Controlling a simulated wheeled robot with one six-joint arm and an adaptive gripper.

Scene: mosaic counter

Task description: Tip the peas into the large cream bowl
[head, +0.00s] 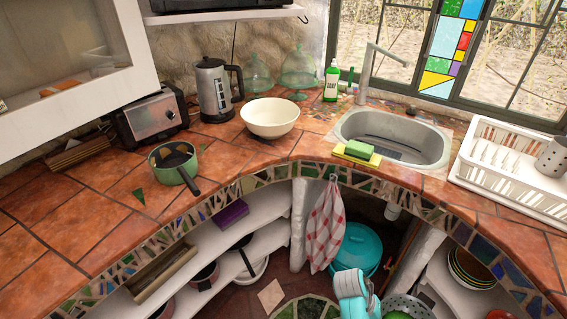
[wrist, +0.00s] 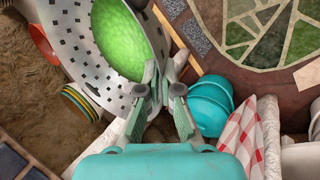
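The peas show as a bright green heap (wrist: 124,38) inside a pale colander (wrist: 88,55) with dark square holes in the wrist view. In the head view the colander (head: 402,300) is cut off at the bottom edge, beside my turquoise gripper (head: 372,300). In the wrist view the fingers of my gripper (wrist: 163,92) close on the colander's rim, which runs in between them. The colander appears held over the floor, in front of the counter. The large cream bowl (head: 269,119) stands upright on the tiled counter behind the corner, well apart from my gripper.
A green saucepan (head: 174,163), kettle (head: 214,90) and toaster (head: 151,117) stand left of the bowl. A sink (head: 393,135), sponge (head: 358,150) and dish rack (head: 513,165) are right. Towel (head: 325,225) and turquoise bin (head: 358,248) are below the counter edge. Counter before the bowl is clear.

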